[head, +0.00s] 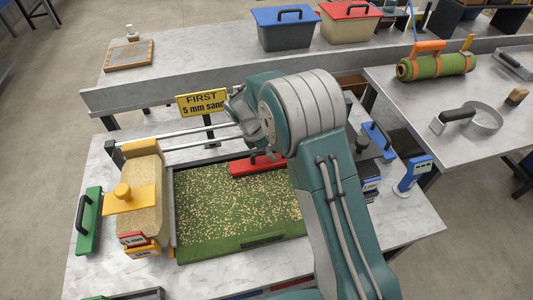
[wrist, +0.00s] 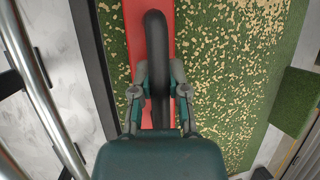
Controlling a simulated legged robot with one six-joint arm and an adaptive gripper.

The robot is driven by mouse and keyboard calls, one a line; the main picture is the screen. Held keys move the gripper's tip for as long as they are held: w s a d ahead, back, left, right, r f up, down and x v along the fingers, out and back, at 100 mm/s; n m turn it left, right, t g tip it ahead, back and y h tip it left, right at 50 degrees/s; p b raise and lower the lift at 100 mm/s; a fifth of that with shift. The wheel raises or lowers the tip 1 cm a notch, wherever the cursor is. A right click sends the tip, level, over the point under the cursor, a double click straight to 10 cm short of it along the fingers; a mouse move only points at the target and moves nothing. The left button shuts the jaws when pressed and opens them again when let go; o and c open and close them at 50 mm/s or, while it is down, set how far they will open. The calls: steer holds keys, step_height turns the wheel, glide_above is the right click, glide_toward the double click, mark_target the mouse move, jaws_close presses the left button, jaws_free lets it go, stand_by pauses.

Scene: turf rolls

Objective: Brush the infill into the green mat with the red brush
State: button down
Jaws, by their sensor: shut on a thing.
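The green mat (head: 215,215) lies in a dark-edged tray on the near table, with pale infill grains (head: 235,203) scattered over most of it. The red brush (head: 252,167) rests at the mat's far edge, towards the right. In the wrist view the red brush (wrist: 129,60) lies lengthwise under my gripper (wrist: 159,95), and its black handle (wrist: 156,50) sits between the two fingers. My gripper is shut on that handle. In the head view my arm hides the gripper's fingers and the mat's right part. Infill lies thickly to the right of the brush in the wrist view.
A yellow-topped sand hopper (head: 142,190) and a green-backed tool (head: 89,220) stand left of the mat. A yellow sign (head: 203,103) reads "FIRST 5 mm sand". Metal rails (head: 190,142) run behind the mat. Blue tools (head: 413,173) stand at the right.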

mark_target(260, 155)
steer(key=shift+a, duration=0.1)
steer(key=shift+s+a, duration=0.25)
steer(key=shift+a, duration=0.55)
steer(key=shift+s+a, duration=0.2)
steer(key=shift+a, duration=0.55)
steer(key=shift+d, duration=0.1)
steer(key=shift+w+d, duration=0.2)
steer(key=shift+d, duration=0.6)
steer(key=shift+w+d, duration=0.2)
steer(key=shift+d, duration=0.55)
steer(key=shift+r, duration=3.55)
